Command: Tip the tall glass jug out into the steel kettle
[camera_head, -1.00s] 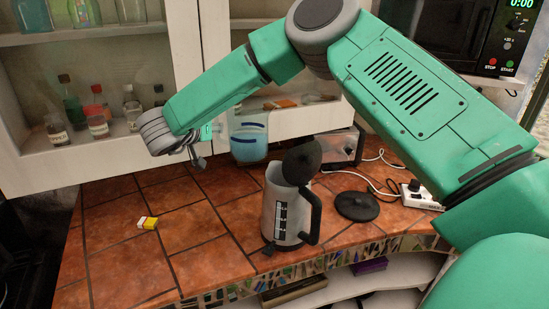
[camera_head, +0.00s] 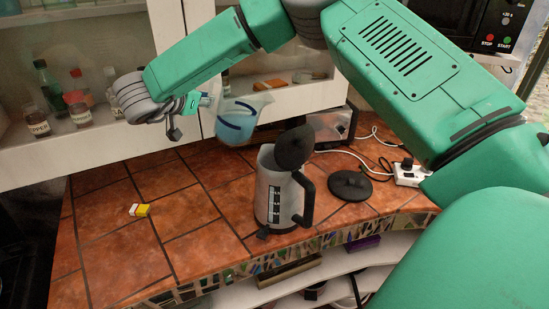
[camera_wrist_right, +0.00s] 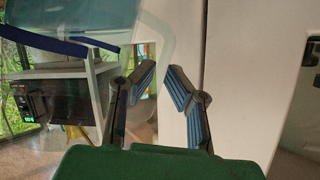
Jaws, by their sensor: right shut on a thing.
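The tall glass jug (camera_head: 240,121), with blue in it, is held in the air above the counter, behind and left of the kettle. It leans to the right, its spout on the kettle side. My right gripper (camera_head: 190,115) is at the jug's left side, shut on its handle. In the right wrist view the clear jug (camera_wrist_right: 110,22) fills the upper left, and the see-through handle passes by the fingers (camera_wrist_right: 163,85). The steel kettle (camera_head: 265,197) stands upright on the counter, its black lid (camera_head: 293,147) tilted up and black handle at the right. My left gripper is out of view.
A black round base (camera_head: 350,186) lies right of the kettle, with a power strip (camera_head: 408,174) and cables beyond it. A toaster (camera_head: 335,126) stands behind.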

